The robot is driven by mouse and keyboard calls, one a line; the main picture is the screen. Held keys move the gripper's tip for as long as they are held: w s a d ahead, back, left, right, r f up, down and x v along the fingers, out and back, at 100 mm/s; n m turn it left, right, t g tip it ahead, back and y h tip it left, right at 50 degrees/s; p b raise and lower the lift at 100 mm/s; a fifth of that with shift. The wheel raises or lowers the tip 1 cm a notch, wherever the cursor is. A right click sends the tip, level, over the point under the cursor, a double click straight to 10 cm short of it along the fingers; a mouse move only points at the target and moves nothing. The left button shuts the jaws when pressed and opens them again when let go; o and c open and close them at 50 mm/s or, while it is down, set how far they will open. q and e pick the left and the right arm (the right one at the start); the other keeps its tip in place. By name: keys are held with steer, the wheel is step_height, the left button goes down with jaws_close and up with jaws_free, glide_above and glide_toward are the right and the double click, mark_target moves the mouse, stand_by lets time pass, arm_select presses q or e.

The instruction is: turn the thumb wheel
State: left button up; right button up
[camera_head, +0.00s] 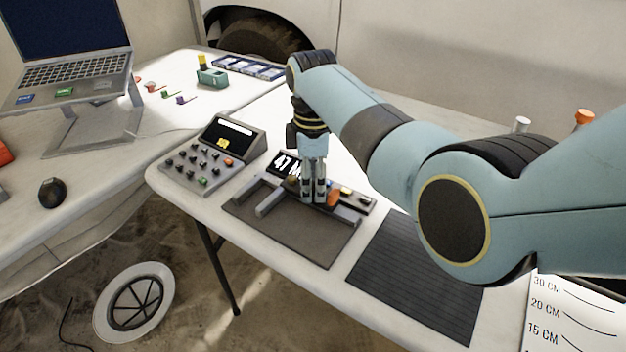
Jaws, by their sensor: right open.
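A dark grey measuring fixture (292,236) lies on the white table, with raised grey bars and a small black display reading "47 M", partly covered by my gripper. Contact cannot be made out. My left gripper is not in view.
A grey control box (212,160) with knobs and a screen stands left of the fixture. A dark ribbed mat (418,288) lies to the right, under my right arm. A laptop (72,70) and a mouse (52,193) are on the left table. Bottles stand at the back right.

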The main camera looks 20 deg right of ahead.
steer(key=c, duration=0.3)
jaws_close()
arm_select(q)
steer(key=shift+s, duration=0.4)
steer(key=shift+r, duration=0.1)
arm_select(e)
steer(key=m+p, duration=0.2)
steer(key=shift+r+m+p, duration=0.2)
steer(key=shift+m+p, duration=0.2)
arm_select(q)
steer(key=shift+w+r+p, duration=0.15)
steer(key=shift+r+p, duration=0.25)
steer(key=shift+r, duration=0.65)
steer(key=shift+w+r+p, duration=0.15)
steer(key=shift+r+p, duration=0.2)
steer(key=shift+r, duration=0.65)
arm_select(e)
steer(key=shift+f+m, duration=0.15)
steer(key=shift+m, duration=1.25)
steer(key=shift+f, duration=0.1)
steer(key=shift+o, duration=1.5)
jaws_free()
steer(key=shift+s, duration=0.1)
